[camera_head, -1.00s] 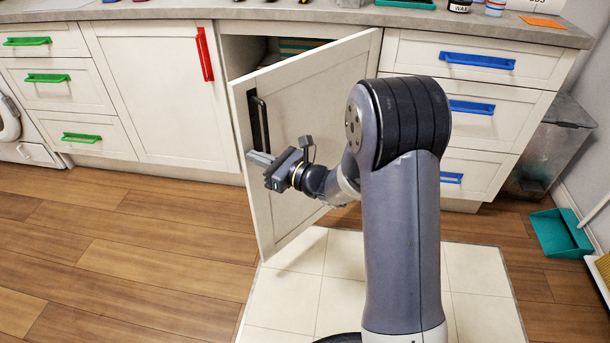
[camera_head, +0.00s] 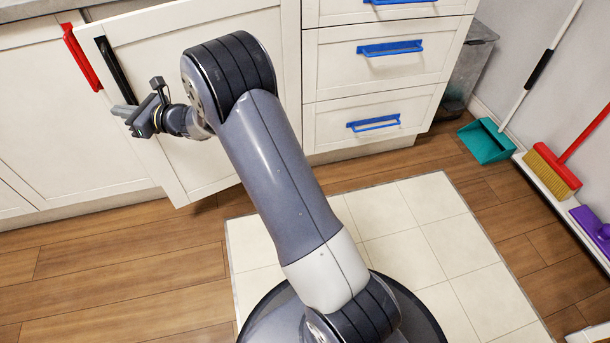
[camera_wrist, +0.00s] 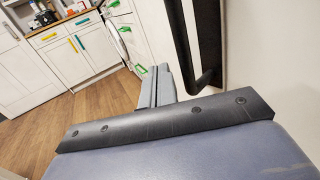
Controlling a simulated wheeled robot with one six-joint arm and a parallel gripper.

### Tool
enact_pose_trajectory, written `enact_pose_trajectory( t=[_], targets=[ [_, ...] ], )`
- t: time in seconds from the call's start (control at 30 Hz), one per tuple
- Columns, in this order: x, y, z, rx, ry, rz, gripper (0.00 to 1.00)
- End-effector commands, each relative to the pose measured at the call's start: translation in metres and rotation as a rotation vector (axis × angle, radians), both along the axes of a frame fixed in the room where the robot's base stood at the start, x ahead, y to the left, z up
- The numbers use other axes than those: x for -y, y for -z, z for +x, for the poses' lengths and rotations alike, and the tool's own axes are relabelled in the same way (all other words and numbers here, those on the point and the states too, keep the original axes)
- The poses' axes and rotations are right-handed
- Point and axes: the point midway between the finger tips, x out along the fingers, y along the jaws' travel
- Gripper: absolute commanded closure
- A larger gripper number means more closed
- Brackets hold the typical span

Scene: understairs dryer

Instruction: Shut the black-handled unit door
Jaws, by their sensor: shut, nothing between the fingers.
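The black-handled unit door (camera_head: 165,150) is a cream panel at the left of the head view. It stands slightly ajar, its left edge a little out from the cabinet front. Its black handle (camera_head: 115,68) is upright near that edge, and it also shows in the wrist view (camera_wrist: 183,50) at upper right. My gripper (camera_head: 122,110) is at the door's left edge, just below the handle. Its fingers (camera_wrist: 155,88) are shut and empty, left of the handle in the wrist view. I cannot tell whether they touch the door. My arm hides part of the panel.
A red-handled door (camera_head: 60,120) is to the left, and drawers with blue handles (camera_head: 390,48) are to the right. A teal dustpan (camera_head: 487,142) and a red brush (camera_head: 553,170) are at the right wall. The pale tiled floor (camera_head: 410,220) is clear beside my base.

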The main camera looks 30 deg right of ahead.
Motion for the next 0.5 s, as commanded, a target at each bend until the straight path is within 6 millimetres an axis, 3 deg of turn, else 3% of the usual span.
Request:
enact_pose_trajectory(
  t=[0.2,0.5],
  targets=[
    [-0.002,0.001,0.045,0.001,0.031,0.000,1.00],
    [0.000,0.000,0.084,0.000,0.110,0.000,1.00]
  ],
)
